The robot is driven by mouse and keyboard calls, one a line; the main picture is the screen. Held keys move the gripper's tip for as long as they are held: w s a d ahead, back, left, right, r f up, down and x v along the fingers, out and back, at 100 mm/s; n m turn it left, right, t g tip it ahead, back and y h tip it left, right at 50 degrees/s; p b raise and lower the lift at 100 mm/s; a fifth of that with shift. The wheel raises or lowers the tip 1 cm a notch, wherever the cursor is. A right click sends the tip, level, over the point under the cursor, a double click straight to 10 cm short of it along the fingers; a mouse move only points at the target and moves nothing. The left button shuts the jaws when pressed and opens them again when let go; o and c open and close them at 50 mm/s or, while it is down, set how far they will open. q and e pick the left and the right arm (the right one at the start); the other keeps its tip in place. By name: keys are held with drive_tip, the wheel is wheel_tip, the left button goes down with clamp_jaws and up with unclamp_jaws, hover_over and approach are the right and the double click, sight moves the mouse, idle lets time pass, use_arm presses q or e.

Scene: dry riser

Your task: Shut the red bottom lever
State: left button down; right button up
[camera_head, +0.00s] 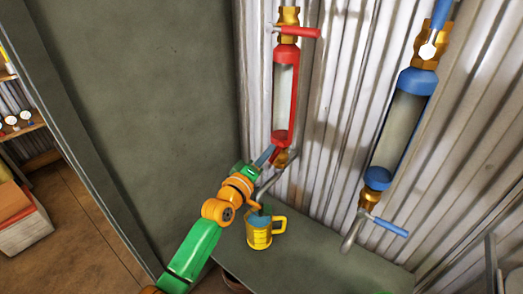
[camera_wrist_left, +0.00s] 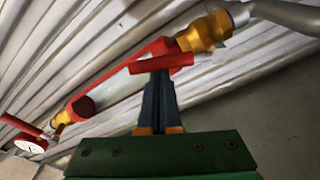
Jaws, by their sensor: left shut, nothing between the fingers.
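The red riser (camera_head: 284,95) is a clear tube in a red frame, upright on the corrugated wall. Its bottom brass valve (camera_head: 281,158) has a grey outlet pipe; it also shows in the left wrist view (camera_wrist_left: 203,34). The red bottom lever (camera_wrist_left: 162,62) lies across the tips of my left gripper (camera_wrist_left: 157,78), touching or very close; I cannot tell which. In the head view my left gripper (camera_head: 265,157) is beside the bottom valve, shut and empty, and hides most of the lever. My right gripper is not in view.
The red top lever (camera_head: 296,31) sticks out to the right. A blue riser (camera_head: 400,125) with a blue bottom lever (camera_head: 388,227) hangs at the right. A yellow jug (camera_head: 260,235) stands on the ledge (camera_head: 335,270) below. A grey panel (camera_head: 145,90) borders the left.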

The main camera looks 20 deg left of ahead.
use_arm(q)
drive_tip(key=s+d+f+m+h+b, duration=0.2)
drive_tip(key=d+f+m+b, duration=0.2)
drive_tip(key=m, duration=1)
drive_tip(key=shift+d+f+h, duration=0.3)
drive_tip(key=shift+d+f, duration=0.35)
drive_tip(key=shift+r, duration=0.1)
